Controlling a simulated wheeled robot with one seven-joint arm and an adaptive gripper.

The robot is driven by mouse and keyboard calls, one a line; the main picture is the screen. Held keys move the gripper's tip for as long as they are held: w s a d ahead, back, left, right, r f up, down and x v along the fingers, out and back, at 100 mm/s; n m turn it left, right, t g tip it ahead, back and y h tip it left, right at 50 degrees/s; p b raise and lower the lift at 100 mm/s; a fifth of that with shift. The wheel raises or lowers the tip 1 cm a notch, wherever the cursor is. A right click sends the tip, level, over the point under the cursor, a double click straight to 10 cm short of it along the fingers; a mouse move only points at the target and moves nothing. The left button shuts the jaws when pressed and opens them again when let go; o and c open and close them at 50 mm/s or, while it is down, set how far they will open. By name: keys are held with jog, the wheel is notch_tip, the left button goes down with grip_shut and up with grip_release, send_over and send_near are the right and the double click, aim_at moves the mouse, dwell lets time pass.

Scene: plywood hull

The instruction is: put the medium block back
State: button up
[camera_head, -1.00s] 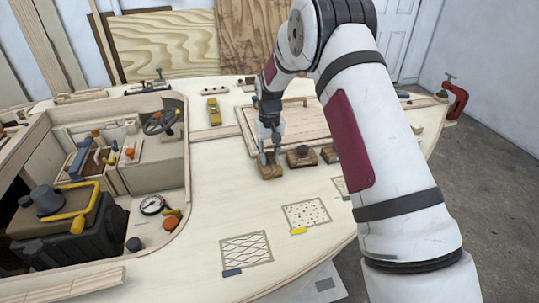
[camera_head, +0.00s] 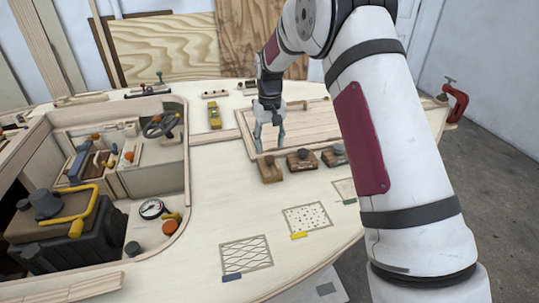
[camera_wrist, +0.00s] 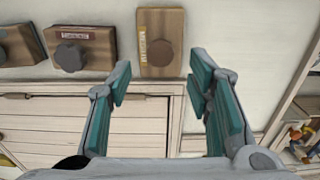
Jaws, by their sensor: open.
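Three wooden blocks with dark round knobs stand in a row along the hatch's near edge: a left block (camera_head: 271,169), a middle block (camera_head: 302,160) and a right block (camera_head: 335,156). The left one shows in the wrist view as the block with a yellow label (camera_wrist: 159,43), turned crosswise to its neighbour.
The slatted hatch (camera_head: 300,124) lies behind the blocks. Patterned patches with a blue tag (camera_head: 232,277) and a yellow tag (camera_head: 299,236) lie on the open deck in front. A cockpit opening with a black box (camera_head: 65,240) is at left.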

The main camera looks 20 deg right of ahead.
aim_at(270, 158)
jog(key=s+r, duration=0.4)
jog(key=r, duration=0.4)
jog(key=s+r, duration=0.4)
jog(key=r, duration=0.3)
jog(key=s+r+t, duration=0.1)
jog(key=s+r, duration=0.2)
jog(key=s, duration=0.4)
jog(key=s+r+t, duration=0.1)
jog(key=s+r, duration=0.3)
jog(key=s, duration=0.3)
jog(key=s+f, duration=0.2)
jog(key=s, duration=0.8)
jog(key=s+f+t, duration=0.1)
jog(key=s+f, duration=0.1)
jog(key=s, duration=0.9)
jog(key=shift+d, duration=0.15)
